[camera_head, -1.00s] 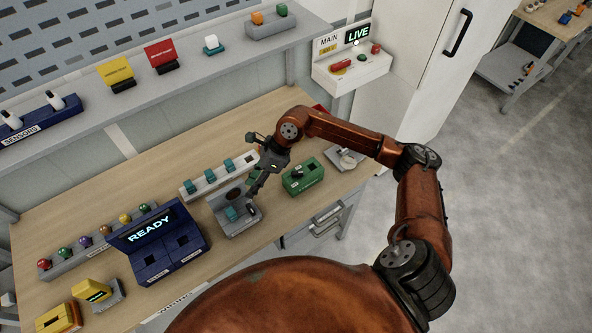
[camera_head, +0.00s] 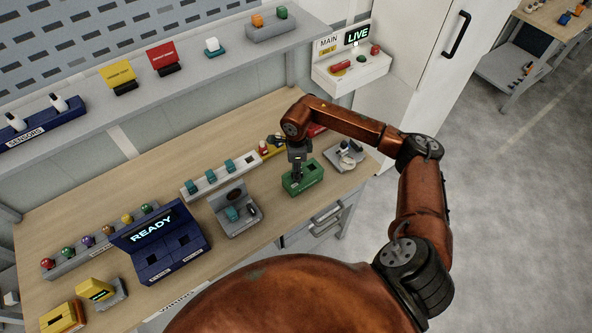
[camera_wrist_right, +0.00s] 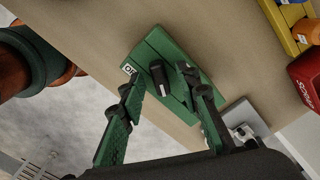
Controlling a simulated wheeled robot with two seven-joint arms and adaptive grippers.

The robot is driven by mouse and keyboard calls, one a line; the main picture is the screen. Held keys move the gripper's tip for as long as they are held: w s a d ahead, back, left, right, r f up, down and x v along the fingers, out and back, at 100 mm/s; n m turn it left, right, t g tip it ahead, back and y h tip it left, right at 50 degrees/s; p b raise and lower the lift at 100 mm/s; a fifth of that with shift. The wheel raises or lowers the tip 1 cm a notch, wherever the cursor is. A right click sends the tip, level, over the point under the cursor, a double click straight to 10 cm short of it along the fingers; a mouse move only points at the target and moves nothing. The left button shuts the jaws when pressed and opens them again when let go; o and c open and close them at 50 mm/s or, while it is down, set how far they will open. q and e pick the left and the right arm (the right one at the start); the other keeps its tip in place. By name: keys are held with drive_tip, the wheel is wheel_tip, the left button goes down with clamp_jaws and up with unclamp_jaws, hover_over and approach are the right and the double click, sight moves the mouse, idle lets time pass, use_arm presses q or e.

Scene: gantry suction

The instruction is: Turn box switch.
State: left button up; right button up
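The green box (camera_head: 311,185) sits on the wooden workbench, right of the grey device with the teal block. It also shows in the right wrist view (camera_wrist_right: 150,52), with a small white label at its left end that is too small to read surely. A black switch knob (camera_wrist_right: 159,78) stands on its top. My right gripper (camera_head: 297,174) points down over the box. In the right wrist view its two fingers (camera_wrist_right: 156,82) are open, one on each side of the knob, with gaps between; whether their tips are level with it I cannot tell. My left gripper is not in view.
A grey device with a teal block (camera_head: 235,213) stands left of the green box. A small grey fixture (camera_head: 345,156) is close on its right. A row of teal blocks (camera_head: 210,178) and a red container (camera_wrist_right: 306,78) lie behind. A blue READY console (camera_head: 160,250) stands farther left.

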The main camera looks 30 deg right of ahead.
drive_tip(key=shift+f, duration=0.1)
drive_tip(key=shift+c, duration=0.5)
clamp_jaws()
drive_tip(key=m+b, duration=0.1)
drive_tip(key=m, duration=0.1)
drive_tip(key=shift+m, duration=0.4)
drive_tip(key=m+b, duration=0.1)
drive_tip(key=m, duration=0.1)
drive_tip(key=shift+m, duration=0.4)
drive_tip(key=m+b, duration=0.1)
drive_tip(key=m, duration=0.2)
drive_tip(key=shift+a, duration=0.1)
drive_tip(key=shift+m+b, duration=0.4)
drive_tip(key=shift+m, duration=1.3)
